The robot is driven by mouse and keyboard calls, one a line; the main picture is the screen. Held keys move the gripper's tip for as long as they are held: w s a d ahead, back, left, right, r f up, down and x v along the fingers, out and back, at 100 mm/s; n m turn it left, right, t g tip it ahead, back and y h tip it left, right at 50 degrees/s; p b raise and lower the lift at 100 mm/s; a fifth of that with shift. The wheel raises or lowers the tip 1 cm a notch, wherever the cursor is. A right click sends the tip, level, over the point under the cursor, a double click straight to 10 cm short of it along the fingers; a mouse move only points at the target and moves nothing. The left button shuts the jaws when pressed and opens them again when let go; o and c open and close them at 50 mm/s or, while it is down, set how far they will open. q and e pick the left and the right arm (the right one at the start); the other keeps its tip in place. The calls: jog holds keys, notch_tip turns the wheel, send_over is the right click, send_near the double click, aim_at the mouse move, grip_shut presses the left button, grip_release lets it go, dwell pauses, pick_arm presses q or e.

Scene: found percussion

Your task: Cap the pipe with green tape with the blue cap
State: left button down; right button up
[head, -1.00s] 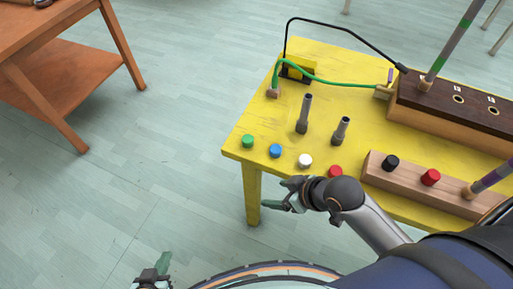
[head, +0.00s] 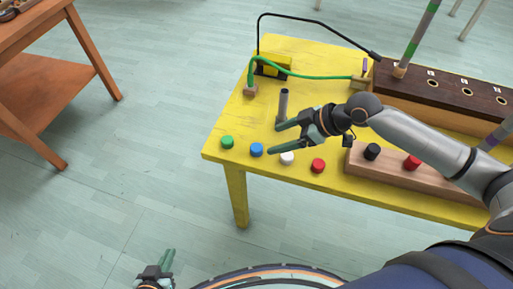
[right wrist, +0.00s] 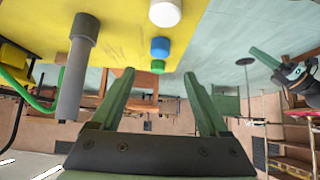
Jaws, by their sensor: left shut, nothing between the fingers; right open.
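The blue cap (head: 256,150) stands on the yellow table near its front edge, between a green cap (head: 227,142) and a white cap (head: 287,158). My right gripper (head: 276,139) is open and empty above the table, over the caps' row. In the right wrist view the blue cap (right wrist: 160,47) shows between and beyond the open fingers (right wrist: 158,82). The pipe with green tape (head: 421,35) stands tilted in the picture, in the dark-topped block at the back right; its upper end is out of view. My left gripper (head: 165,263) is shut and empty, low and away from the table.
A red cap (head: 318,165) stands right of the white one. A wooden block (head: 390,180) holds a black and a red cap. A grey tube (head: 283,103) stands behind my right gripper. A green cable (head: 315,77) crosses the table's back.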

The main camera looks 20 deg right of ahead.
aim_at(257, 147)
jog(key=x, duration=0.8)
jog(key=shift+d+f, duration=0.1)
jog(key=shift+f, duration=0.25)
grip_shut()
